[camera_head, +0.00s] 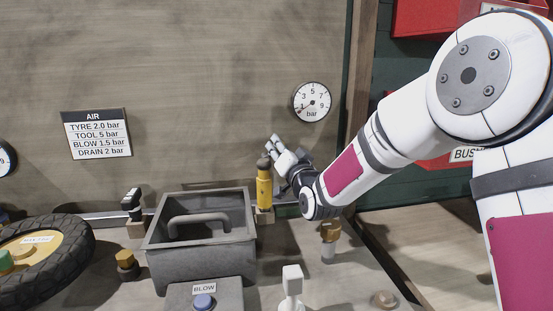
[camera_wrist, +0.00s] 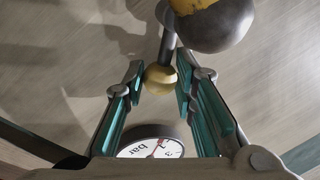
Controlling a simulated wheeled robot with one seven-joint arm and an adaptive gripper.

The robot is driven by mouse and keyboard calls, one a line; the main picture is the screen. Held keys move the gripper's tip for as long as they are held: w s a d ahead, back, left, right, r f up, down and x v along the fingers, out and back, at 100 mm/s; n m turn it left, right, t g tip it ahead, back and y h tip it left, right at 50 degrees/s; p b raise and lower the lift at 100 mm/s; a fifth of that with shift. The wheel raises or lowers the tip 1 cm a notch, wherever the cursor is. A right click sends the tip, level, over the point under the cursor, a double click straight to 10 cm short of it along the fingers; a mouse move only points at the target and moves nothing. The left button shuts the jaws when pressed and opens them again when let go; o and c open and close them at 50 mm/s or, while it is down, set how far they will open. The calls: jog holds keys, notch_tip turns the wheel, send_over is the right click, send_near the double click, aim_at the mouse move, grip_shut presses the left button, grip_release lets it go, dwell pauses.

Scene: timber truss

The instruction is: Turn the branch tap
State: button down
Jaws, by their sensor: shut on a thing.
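A yellow upright fitting with a dark rounded top (camera_head: 264,188), which I take for the branch tap, stands by the back board, right of the grey bin. In the wrist view its dark rounded part (camera_wrist: 215,25) shows at the top, with a short grey rod leading to a brass ball knob (camera_wrist: 160,80). My gripper (camera_head: 276,148) is at the upper right of the fitting. In the wrist view my gripper (camera_wrist: 160,76) has its teal-padded fingers on either side of the ball knob, shut on it. The head view hides the knob behind the fingers.
A round pressure gauge (camera_head: 312,102) is on the board just above my gripper. A grey bin (camera_head: 165,240) with a handle, a tyre (camera_head: 75,260) and a box labelled BLOW (camera_head: 225,295) stand left and in front. A brass fitting (camera_head: 330,230) stands below my wrist.

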jog(key=shift+w+d+f+m+t+h+b, duration=0.1)
jog(key=shift+d+f+m+t+h+b, duration=0.15)
jog(key=shift+m+b, duration=0.6)
jog(key=shift+s+d+f+m+h+b, duration=0.15)
jog(key=shift+f+m+b, duration=0.25)
jog(key=shift+m+b, duration=0.4)
jog(key=shift+w+d+f+m+t+h+b, duration=0.1)
jog(key=shift+w+f+m+t+h+b, duration=0.15)
jog(key=shift+m+b, duration=0.6)
jog(key=shift+s+m, duration=0.1)
jog(key=shift+m, duration=0.2)
jog(key=c, duration=1.3)
grip_release()
jog(key=v, duration=1.2)
jog(key=shift+d, duration=0.1)
jog(key=shift+c, duration=0.3)
